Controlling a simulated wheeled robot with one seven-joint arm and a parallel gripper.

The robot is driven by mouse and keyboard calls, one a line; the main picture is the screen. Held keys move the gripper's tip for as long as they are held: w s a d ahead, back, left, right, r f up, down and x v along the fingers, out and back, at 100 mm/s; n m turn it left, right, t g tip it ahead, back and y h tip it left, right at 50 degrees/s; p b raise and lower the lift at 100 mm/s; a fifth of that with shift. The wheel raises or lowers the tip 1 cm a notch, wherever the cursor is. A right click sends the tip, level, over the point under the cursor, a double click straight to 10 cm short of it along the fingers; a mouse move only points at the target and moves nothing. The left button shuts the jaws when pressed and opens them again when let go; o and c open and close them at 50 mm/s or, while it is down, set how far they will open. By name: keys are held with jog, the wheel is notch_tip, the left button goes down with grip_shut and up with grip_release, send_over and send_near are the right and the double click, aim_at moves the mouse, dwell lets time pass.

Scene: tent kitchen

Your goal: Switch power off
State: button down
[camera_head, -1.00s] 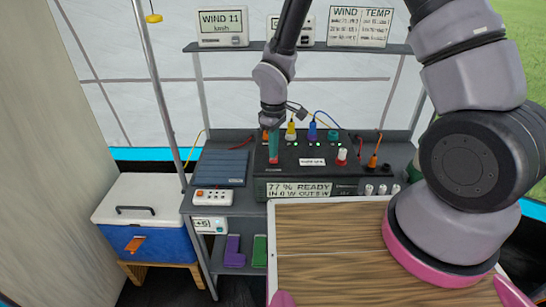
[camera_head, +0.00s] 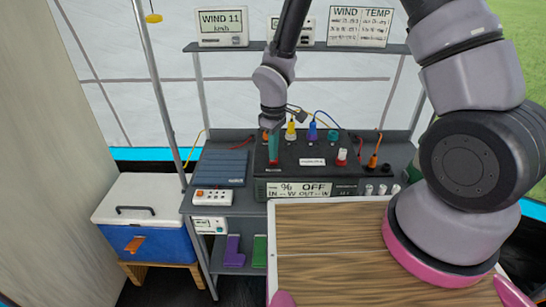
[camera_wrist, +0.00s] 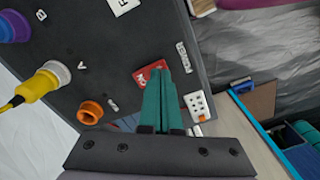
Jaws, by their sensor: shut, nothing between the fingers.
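The black power box (camera_head: 330,152) stands on the grey bench, with coloured plugs along its back edge. Its front display (camera_head: 299,189) reads "% OFF" with dashes for in and out. My gripper (camera_head: 273,158) has teal fingers, shut and empty, pointing down at the left part of the box's top. In the wrist view, my gripper (camera_wrist: 157,80) has its fingertips at a red switch (camera_wrist: 146,74) beside the lettering "POWER". The fingers partly cover the switch. I cannot tell whether they are touching it.
A white power strip (camera_head: 213,196) and a dark blue panel (camera_head: 222,167) lie left of the box. A shelf with a wind display (camera_head: 222,28) runs behind. A blue and white cooler (camera_head: 150,215) stands at left. A wooden board (camera_head: 330,250) is in front.

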notch_tip(320, 180, up, 6)
jog(key=shift+r, duration=0.25)
dwell(0.5)
jog(key=d+r+m+t, duration=0.2)
jog(key=d+r+m, duration=0.3)
jog(key=r, duration=0.5)
jog(key=d+r+m+t, duration=0.1)
jog(key=d+r+m, duration=0.1)
jog(key=d+r, duration=0.7)
jog(key=s+d+r+m+t+y, duration=0.1)
jog(key=s+d+r+m+t, duration=0.1)
jog(key=s+d+r+m, duration=0.2)
jog(key=s+d+r+m+t+y, duration=0.1)
jog(key=s+d+r+m, duration=0.3)
jog(key=s+r, duration=0.4)
notch_tip(320, 180, up, 3)
jog(key=shift+d+f+m+t, duration=0.2)
jog(key=shift+d+m+t, duration=0.2)
jog(key=shift+t, duration=0.2)
jog(key=shift+s, duration=0.1)
